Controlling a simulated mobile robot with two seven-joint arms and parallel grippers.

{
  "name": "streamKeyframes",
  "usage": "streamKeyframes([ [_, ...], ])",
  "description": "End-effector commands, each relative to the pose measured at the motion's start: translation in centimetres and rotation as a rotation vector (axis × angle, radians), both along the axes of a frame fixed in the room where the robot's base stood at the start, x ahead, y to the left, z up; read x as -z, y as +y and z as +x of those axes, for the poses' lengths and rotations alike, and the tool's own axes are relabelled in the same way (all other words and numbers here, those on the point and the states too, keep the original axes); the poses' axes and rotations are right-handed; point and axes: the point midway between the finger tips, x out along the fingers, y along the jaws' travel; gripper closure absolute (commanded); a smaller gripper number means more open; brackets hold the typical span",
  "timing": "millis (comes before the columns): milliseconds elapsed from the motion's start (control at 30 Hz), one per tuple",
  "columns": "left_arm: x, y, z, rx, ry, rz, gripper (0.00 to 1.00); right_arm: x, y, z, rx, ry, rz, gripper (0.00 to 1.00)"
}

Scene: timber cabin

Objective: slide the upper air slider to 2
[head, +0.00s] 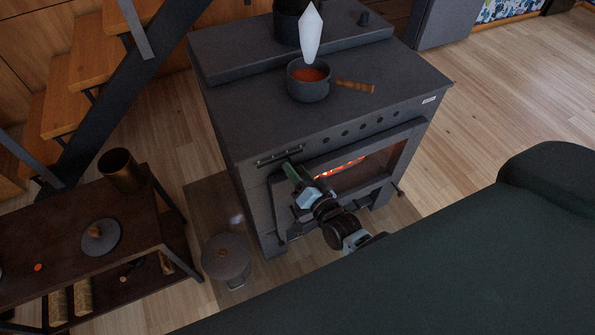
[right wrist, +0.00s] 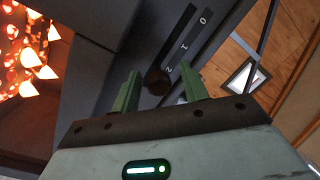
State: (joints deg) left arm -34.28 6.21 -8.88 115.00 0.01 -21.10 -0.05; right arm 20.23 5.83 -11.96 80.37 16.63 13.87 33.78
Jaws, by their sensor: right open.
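The dark stove (head: 330,125) has an upper air slider (head: 280,156) on its front, high at the left above the fire window. In the right wrist view a scale plate (right wrist: 192,42) carries the marks 0, 1 and 2. My right gripper (head: 292,170) is at the stove front by the slider. Its two green fingers (right wrist: 160,88) are open, one on each side of the knob. I cannot tell whether either finger touches it. My left gripper is not in view.
A pot of red food (head: 309,82) stands on the stove top, with a pale pointed marker above it. A lidded pot (head: 227,259) is on the floor left of the stove. A low dark table (head: 60,230) is further left. A dark green surface (head: 420,270) fills the lower right.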

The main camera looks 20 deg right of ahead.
Motion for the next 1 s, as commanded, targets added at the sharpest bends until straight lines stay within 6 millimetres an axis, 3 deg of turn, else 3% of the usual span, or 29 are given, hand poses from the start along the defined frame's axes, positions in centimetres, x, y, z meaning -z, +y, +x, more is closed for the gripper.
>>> streamKeyframes([
  [600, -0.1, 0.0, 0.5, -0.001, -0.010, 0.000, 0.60, 0.0, -1.1, -7.3, 0.001, 0.001, 0.000, 0.56],
  [1000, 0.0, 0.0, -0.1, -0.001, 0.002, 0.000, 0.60, 0.0, -1.2, -7.7, 0.001, -0.001, 0.000, 0.56],
])
